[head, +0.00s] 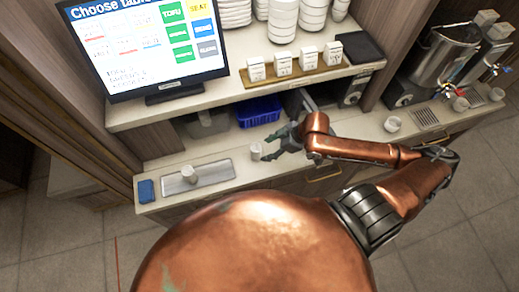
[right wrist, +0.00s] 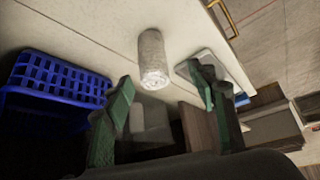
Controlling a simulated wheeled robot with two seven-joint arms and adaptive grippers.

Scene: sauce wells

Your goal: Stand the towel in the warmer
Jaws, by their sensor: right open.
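A white rolled towel (head: 256,151) stands on the front counter, just left of my right gripper (head: 276,145). In the right wrist view the towel (right wrist: 152,58) lies ahead of the gap between the fingers of my right gripper (right wrist: 161,80). The fingers are apart, with nothing between them. A grey box (head: 205,125) sits in the recess under the shelf, with a pale piece in it; it also shows in the right wrist view (right wrist: 152,125). I cannot tell whether it is the warmer. My left gripper is not in view.
A tray (head: 215,172) with a small pale cylinder (head: 189,174) lies left of the towel, beside a blue block (head: 146,190). A blue basket (head: 258,111) stands behind the towel. A white cup (head: 392,124) stands right. The counter between tray and towel is clear.

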